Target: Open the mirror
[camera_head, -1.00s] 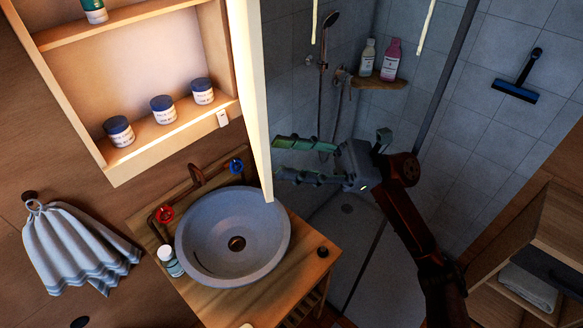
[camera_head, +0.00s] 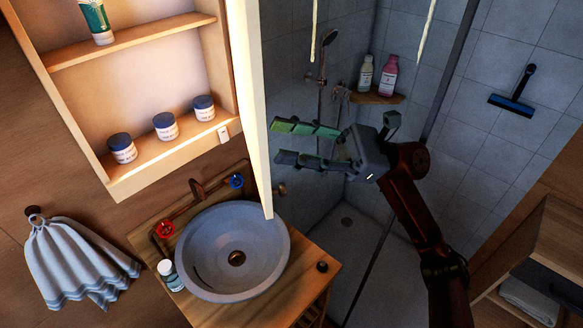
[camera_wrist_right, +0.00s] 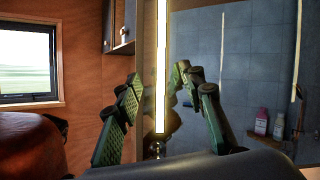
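The mirror door (camera_head: 253,110) of the wall cabinet stands swung open. I see it nearly edge-on in the head view, with the lit shelves uncovered to its left. My right gripper (camera_head: 273,142) is open just right of the door, its green-grey fingers pointing left toward it. In the right wrist view, the door's bright edge (camera_wrist_right: 161,70) shows between the spread fingers of the right gripper (camera_wrist_right: 160,100). I cannot tell whether a finger touches the door. Nothing is held. The door's mirrored face is largely hidden by the angle. My left gripper is out of view.
The cabinet (camera_head: 150,178) holds several small jars and a bottle. Below are a round sink (camera_head: 215,275) and a wooden counter (camera_head: 300,290). A towel (camera_head: 70,262) hangs at left. Shower bottles (camera_head: 388,76) stand on a corner shelf. A wooden shelf unit (camera_head: 540,240) is at right.

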